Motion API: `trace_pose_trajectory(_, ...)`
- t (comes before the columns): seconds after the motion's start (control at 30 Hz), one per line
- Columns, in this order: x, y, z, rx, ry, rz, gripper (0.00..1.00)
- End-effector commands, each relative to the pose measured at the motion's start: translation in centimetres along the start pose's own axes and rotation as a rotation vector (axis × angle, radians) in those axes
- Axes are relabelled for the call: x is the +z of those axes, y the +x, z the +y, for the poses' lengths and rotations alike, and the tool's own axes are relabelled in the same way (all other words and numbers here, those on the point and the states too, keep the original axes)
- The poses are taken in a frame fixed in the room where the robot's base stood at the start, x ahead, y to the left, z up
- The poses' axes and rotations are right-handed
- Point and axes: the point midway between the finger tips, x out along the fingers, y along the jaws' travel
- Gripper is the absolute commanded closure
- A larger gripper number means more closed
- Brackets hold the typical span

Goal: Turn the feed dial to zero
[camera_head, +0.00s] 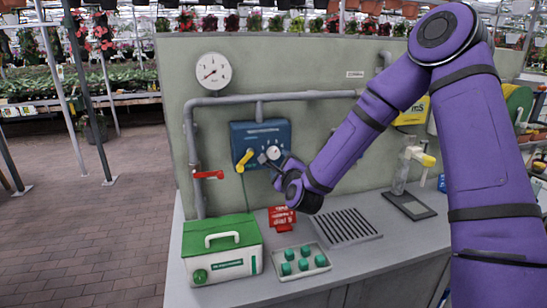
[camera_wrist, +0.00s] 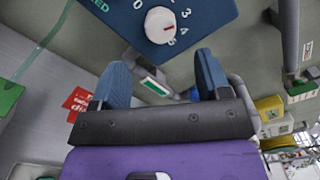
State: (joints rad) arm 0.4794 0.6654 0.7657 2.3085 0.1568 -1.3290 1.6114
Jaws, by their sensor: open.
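The feed dial is a round white knob (camera_head: 273,153) on a blue panel (camera_head: 258,132) fixed to the grey-green wall. In the wrist view the dial (camera_wrist: 160,25) has a short red mark on its right side, and printed digits, including 3 and 4, curve around it. My gripper (camera_head: 266,161) is at the lower front of the panel, close to the dial. In the wrist view my gripper (camera_wrist: 163,76) is open, its two blue fingers apart with nothing between them. The dial lies beyond the fingertips, and I see no contact.
A yellow lever (camera_head: 245,160) is left of the dial, and a red valve handle (camera_head: 208,175) sits on the pipe. Below, the bench holds a green-and-white box (camera_head: 222,262), a red sign (camera_head: 282,218), a tray of green knobs (camera_head: 301,262) and a slotted plate (camera_head: 342,227).

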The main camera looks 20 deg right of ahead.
Motion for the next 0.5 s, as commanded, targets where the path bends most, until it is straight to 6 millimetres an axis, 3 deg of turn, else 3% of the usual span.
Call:
trace_pose_trajectory(0.3, 0.1, 5.5, 0.0, 0.0, 0.0, 0.0, 0.3)
trace_pose_trajectory(0.5, 0.1, 7.3, 0.0, 0.0, -0.002, 0.0, 0.3)
